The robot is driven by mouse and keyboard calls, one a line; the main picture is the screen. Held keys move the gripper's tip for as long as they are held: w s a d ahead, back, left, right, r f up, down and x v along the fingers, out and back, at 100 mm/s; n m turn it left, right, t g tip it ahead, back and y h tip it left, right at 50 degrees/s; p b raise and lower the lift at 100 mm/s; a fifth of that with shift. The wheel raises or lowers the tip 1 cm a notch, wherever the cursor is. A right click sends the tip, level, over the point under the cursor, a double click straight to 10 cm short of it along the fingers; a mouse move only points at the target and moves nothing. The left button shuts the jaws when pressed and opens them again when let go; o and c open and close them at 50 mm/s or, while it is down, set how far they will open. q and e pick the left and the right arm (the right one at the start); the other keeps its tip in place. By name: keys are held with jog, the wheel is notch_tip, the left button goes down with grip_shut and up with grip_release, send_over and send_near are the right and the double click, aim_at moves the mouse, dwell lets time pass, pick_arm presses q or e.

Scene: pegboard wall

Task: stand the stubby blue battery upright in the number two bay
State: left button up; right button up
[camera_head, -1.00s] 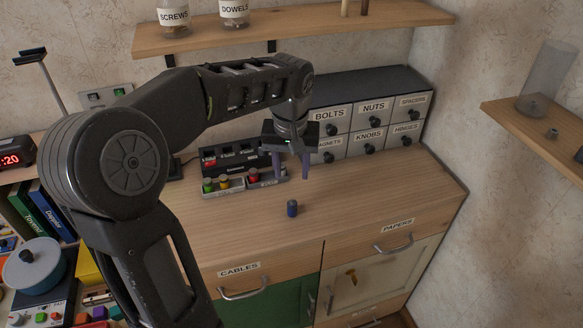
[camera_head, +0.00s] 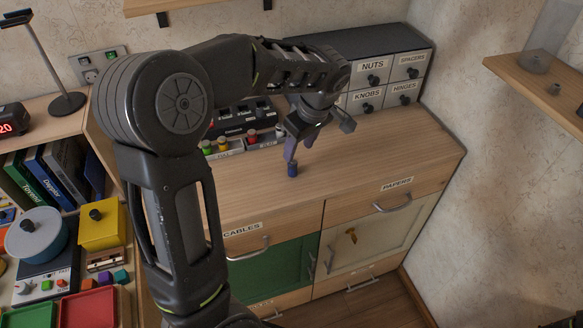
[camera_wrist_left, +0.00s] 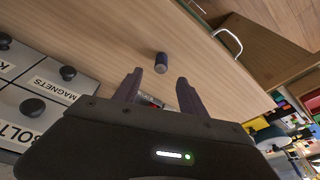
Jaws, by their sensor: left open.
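The stubby blue battery (camera_head: 292,170) stands upright on the wooden countertop, near its front edge. My left gripper (camera_head: 297,150) is open and tilted just above and behind it. In the left wrist view the blue battery (camera_wrist_left: 159,63) is beyond the tips of my open left gripper (camera_wrist_left: 159,78), roughly in line with the gap, with nothing between the fingers. The dark charger (camera_head: 236,120) with its bays stands at the back of the counter, partly hidden by my arm. Its bay numbers are too small to read.
A tray (camera_head: 225,152) with green, yellow and red batteries lies in front of the charger. A labelled drawer cabinet (camera_head: 372,82) stands behind my gripper. The countertop (camera_head: 390,150) to the right is clear. A wall shelf (camera_head: 535,85) juts out at right.

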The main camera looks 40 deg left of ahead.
aim_at(293, 162)
pick_arm(q)
jog(key=shift+x, duration=1.3)
jog(key=shift+a+f+p, duration=0.15)
jog(key=shift+f+p, duration=0.2)
jog(key=shift+p, duration=0.1)
jog(key=p+x, duration=0.1)
jog(key=x, duration=0.2)
jog(key=shift+a+f, duration=0.15)
jog(key=shift+f, duration=0.1)
jog(key=shift+a+f, duration=0.1)
jog(key=shift+f, duration=0.35)
jog(key=shift+c, duration=0.4)
